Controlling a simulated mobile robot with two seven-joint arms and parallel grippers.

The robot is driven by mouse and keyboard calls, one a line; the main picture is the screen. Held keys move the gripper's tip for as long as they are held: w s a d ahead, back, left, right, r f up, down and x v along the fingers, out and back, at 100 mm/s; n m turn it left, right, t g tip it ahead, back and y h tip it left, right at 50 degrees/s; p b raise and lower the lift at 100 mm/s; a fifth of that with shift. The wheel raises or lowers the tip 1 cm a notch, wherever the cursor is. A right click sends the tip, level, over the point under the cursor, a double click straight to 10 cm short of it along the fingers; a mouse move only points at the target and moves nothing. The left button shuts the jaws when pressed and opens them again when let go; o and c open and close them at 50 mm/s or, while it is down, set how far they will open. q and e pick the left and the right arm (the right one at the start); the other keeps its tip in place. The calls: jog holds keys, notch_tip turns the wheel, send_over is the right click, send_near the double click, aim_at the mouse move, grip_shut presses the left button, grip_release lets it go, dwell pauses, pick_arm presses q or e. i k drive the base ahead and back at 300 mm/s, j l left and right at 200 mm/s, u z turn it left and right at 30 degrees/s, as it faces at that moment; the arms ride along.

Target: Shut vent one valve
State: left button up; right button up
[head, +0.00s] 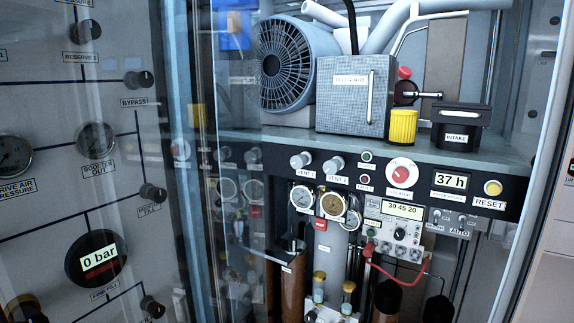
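The vent one valve is a small pale round knob (301,160) on the dark panel strip below the shelf, in the middle of the head view. A label reading VENT 1 (304,173) sits just under it. A similar knob for vent two (333,163) is right beside it on the right. I cannot tell from the knob's look whether the valve is open or shut. Neither of my grippers is in view, and nothing touches the knob.
A glass pane (225,130) with a metal frame stands left of the knobs. Gauges (333,204) sit below them. A fan housing (285,65) and grey box (355,95) stand on the shelf above. A grey panel (60,180) with black knobs fills the left.

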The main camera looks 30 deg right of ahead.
aim_at(298, 161)
jog(key=k+j, duration=0.15)
jog(key=j, duration=0.3)
jog(key=k+j, duration=0.1)
jog(key=j, duration=0.35)
jog(key=k+j+u, duration=0.1)
jog(key=j, duration=0.4)
